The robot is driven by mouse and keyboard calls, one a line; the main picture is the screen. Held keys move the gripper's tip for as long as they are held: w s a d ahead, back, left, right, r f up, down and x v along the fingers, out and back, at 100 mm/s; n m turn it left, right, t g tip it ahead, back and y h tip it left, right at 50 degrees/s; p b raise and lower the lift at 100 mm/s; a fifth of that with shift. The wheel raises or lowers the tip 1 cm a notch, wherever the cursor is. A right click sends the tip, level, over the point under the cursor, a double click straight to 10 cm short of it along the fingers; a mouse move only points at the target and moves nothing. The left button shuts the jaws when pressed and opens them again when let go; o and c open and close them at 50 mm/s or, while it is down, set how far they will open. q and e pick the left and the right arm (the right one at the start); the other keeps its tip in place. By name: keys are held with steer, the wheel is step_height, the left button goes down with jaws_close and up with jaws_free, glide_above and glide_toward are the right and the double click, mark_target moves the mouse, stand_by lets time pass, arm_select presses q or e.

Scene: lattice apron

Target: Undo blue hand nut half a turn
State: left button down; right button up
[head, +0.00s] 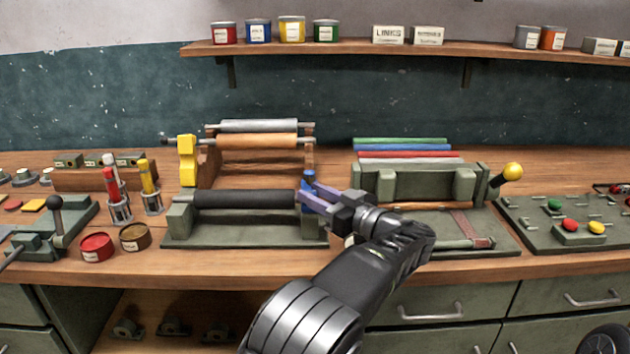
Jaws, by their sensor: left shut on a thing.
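The blue hand nut (309,176) is at the right end of a black roller (246,198), which lies level in a green cradle (180,222) on the bench. My left gripper (309,195) reaches in from the lower right and is shut on the blue hand nut. The fingers hide part of the nut and the roller's right end. A blue part shows above the fingers. My right gripper is not in view.
Behind stands a wooden roller rack (210,162) with a yellow part (187,160). A green press (414,186) with a yellow-knobbed lever (512,172) is to the right. Red and yellow tools (112,190) and open tins (96,246) stand left. A shelf (360,48) runs above.

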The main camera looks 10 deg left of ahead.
arm_select(q)
steer(key=shift+f, duration=0.1)
stand_by(0.3)
steer(key=c, duration=1)
jaws_free()
steer(key=shift+c, duration=0.2)
steer(key=shift+d, duration=0.1)
steer(key=v, duration=0.7)
steer(key=shift+d, duration=0.25)
steer(key=shift+s, duration=0.1)
